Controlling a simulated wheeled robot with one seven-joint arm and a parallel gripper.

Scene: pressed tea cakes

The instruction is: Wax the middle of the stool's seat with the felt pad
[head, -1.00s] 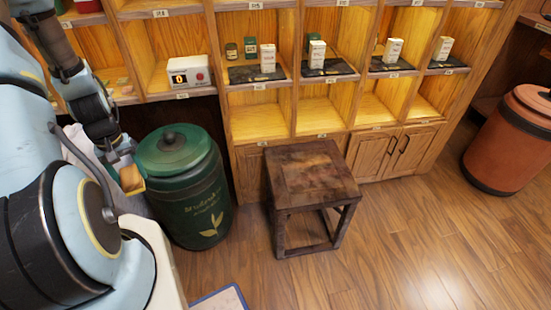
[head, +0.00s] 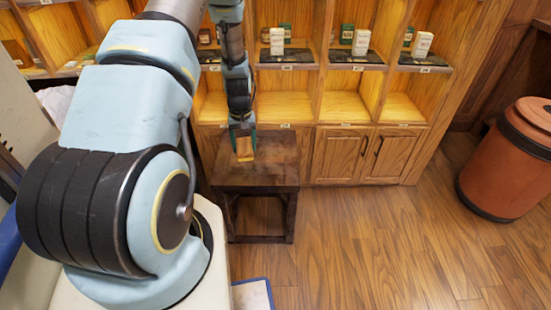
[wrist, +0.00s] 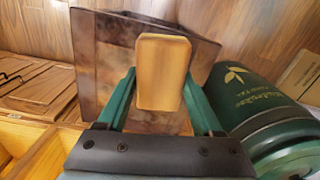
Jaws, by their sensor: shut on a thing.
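The dark wooden stool (head: 275,178) stands in front of the shelf cabinet, with its square seat level. My gripper (head: 243,143) is over the left-rear part of the seat in the head view. It is shut on the felt pad (head: 245,150), a tan block. In the wrist view the pad (wrist: 161,72) sits between the two green fingers, with the seat (wrist: 112,55) behind it. The pad's underside is hidden, and I cannot tell whether it touches the seat. My arm hides the left part of the scene in the head view.
A shelf (head: 290,107) with small boxes on dark trays rises behind the stool, above cupboard doors (head: 365,155). A green canister (wrist: 262,110) stands beside the stool. A terracotta barrel (head: 510,160) is at the far right. The wooden floor right of the stool is clear.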

